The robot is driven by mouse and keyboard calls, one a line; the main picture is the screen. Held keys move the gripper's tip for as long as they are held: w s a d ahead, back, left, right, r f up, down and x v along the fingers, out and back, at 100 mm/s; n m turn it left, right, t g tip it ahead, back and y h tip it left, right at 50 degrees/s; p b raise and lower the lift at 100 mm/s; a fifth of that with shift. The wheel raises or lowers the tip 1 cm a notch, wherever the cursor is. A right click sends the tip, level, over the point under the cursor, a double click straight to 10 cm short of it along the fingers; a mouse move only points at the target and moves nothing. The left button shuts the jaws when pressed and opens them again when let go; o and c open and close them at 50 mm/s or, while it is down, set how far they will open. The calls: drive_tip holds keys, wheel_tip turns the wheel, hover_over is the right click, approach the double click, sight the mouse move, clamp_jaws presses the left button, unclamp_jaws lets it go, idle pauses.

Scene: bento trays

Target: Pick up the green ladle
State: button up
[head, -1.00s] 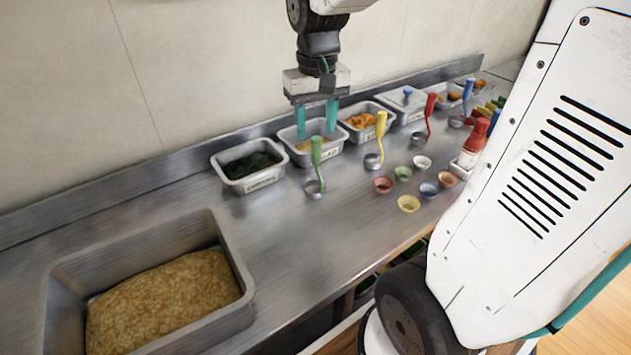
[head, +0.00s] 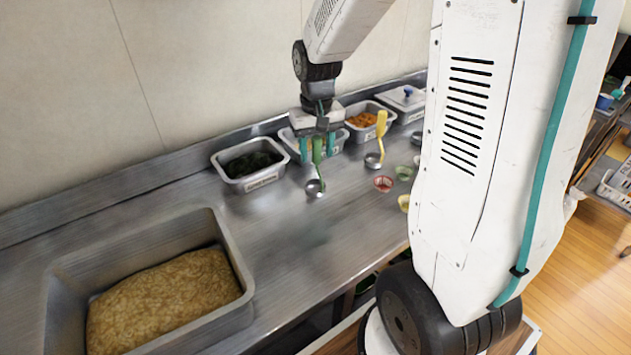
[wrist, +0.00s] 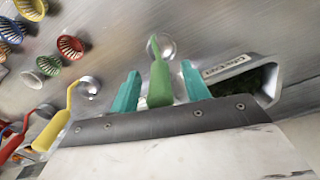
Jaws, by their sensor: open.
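The green ladle (head: 317,152) stands on the steel counter with its bowl down and its handle up, in front of the food trays. In the wrist view the green ladle (wrist: 160,82) lies between the two teal fingers, its bowl beyond the fingertips. My gripper (head: 318,152) is open, its teal fingers on either side of the upper handle. In the wrist view my gripper (wrist: 161,80) shows a gap between each finger and the handle.
A tray of dark greens (head: 222,172) is at left, close to my gripper in the wrist view. A yellow ladle (head: 381,130) stands to the right. Small cups, such as a red one (head: 383,183), sit in front. A deep basin (head: 228,240) of brown food is at front left.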

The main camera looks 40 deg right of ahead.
clamp_jaws()
drive_tip(key=shift+r, duration=0.1)
